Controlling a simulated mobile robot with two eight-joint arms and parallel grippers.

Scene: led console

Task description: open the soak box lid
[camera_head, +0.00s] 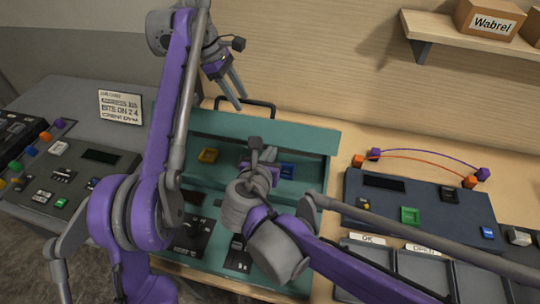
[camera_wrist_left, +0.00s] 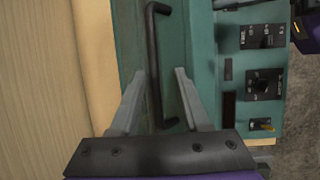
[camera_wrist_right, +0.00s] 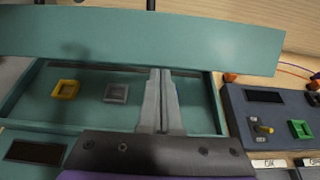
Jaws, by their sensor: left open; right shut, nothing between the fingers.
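The teal soak box lid (camera_head: 305,137) stands raised at the back of the teal console, with the box's inside showing below it. In the right wrist view the lid (camera_wrist_right: 100,38) is a wide panel above the opening. Its black handle (camera_head: 262,103) is at the far edge. My left gripper (camera_head: 241,104) is open at the handle; in the left wrist view the handle (camera_wrist_left: 154,65) lies between the spread fingers, without clear contact. My right gripper (camera_wrist_right: 160,74) is shut and empty, its fingertips near the lid's lower edge; whether they touch it I cannot tell.
Inside the box are a yellow square piece (camera_head: 208,156), a grey one (camera_wrist_right: 115,93) and a blue one (camera_head: 287,171). A shelf (camera_head: 440,28) with boxes hangs above right.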

